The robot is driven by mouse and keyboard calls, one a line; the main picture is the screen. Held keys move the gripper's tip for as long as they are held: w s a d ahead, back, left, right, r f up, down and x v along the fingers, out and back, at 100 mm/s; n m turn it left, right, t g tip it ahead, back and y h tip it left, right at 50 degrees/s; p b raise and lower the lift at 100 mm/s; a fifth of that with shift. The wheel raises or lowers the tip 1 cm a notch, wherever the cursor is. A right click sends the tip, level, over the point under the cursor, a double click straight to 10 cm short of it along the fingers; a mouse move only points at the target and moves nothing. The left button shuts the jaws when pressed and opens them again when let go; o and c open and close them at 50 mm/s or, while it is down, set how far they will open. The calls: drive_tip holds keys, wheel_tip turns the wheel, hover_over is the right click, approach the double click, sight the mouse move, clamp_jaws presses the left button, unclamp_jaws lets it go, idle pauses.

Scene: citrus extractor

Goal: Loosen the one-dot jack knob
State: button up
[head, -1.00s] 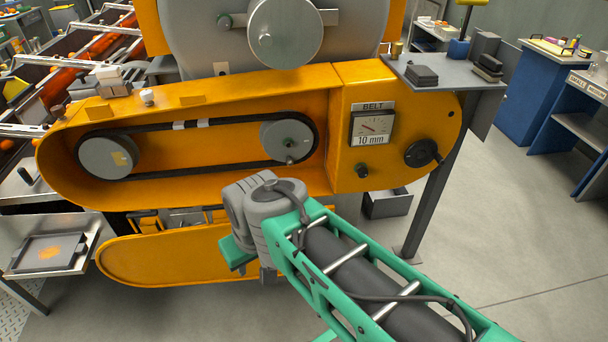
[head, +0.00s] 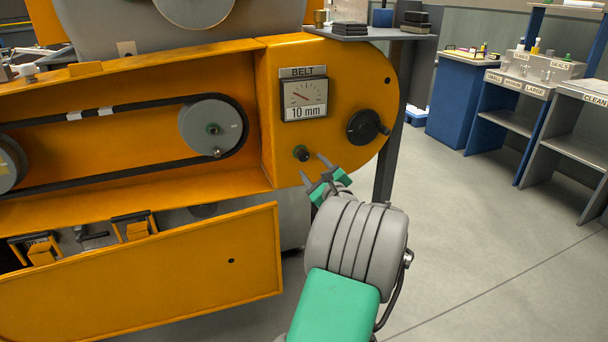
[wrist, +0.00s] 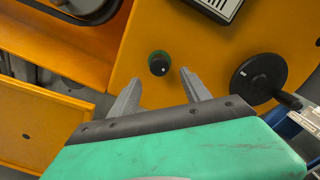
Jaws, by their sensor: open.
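The jack knob (head: 301,153) is a small dark knob on the yellow housing, below the belt gauge (head: 304,98). In the wrist view the knob (wrist: 159,63) has a green ring around it and one pale dot on its face. My gripper (head: 313,168) is open and empty, just below and right of the knob in the head view. In the wrist view my gripper's two fingers (wrist: 162,82) point toward the panel, with the knob between and beyond their tips. No contact with the knob is visible.
A black handwheel with a crank handle (head: 367,127) is right of the knob; it also shows in the wrist view (wrist: 258,78). A belt and pulley (head: 212,126) lie left. A lowered yellow cover (head: 150,278) hangs below. A grey shelf (head: 372,35) juts out above right.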

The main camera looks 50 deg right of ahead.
sight(304, 157)
drive_tip(key=b+x, duration=0.1)
drive_tip(key=x, duration=0.6)
drive_tip(key=shift+w+r, duration=0.15)
drive_tip(key=shift+w, duration=0.15)
drive_tip(key=shift+c, duration=0.4)
clamp_jaws()
